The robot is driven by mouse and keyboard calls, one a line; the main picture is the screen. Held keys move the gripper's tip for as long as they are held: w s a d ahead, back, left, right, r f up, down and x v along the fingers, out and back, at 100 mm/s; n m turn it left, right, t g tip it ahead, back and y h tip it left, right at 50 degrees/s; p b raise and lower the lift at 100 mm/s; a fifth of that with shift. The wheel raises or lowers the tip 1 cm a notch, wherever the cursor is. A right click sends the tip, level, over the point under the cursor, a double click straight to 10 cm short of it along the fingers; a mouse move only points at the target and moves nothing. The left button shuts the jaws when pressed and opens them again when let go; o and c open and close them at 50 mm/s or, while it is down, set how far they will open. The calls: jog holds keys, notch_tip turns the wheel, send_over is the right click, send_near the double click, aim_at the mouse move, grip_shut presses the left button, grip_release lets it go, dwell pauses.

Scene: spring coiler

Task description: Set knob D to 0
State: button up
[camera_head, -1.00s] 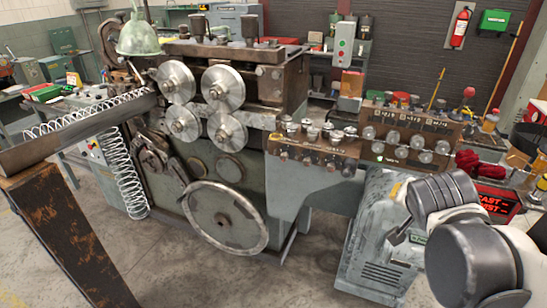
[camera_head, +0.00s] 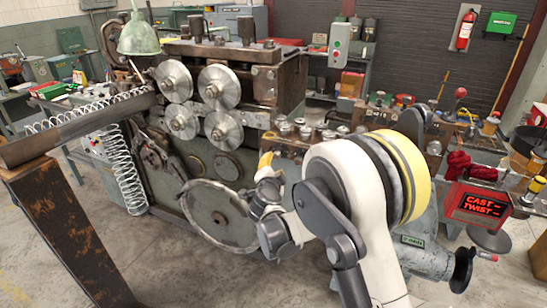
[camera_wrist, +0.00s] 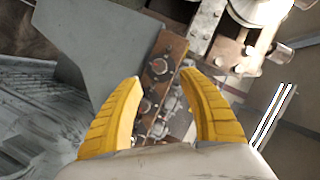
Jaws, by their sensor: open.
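A brown control panel (camera_head: 284,146) with several metal knobs (camera_head: 305,132) along its top is on the front of the green coiling machine. My arm hides its right part. In the wrist view, the rusty panel (camera_wrist: 171,44) runs between my fingers, with round knobs (camera_wrist: 158,67) on it. No letters or dial marks are legible, so I cannot tell which knob is D or where it points. My gripper (camera_wrist: 161,77) is open, its yellow fingers apart on either side of the panel, with nothing held. In the head view, my gripper (camera_head: 264,164) shows just before the panel.
A large handwheel (camera_head: 220,225) is left of my gripper. Steel rollers (camera_head: 221,87) are above it. A red-lettered display (camera_head: 482,207) reading CAST and TWIST stands at right, near red gloves (camera_head: 470,166). A wire coil (camera_head: 125,170) hangs at left. The floor in front is bare.

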aim_at(276, 157)
jog(key=b+x, duration=0.2)
jog(key=x, duration=0.7)
jog(key=shift+w+d, duration=0.1)
grip_shut()
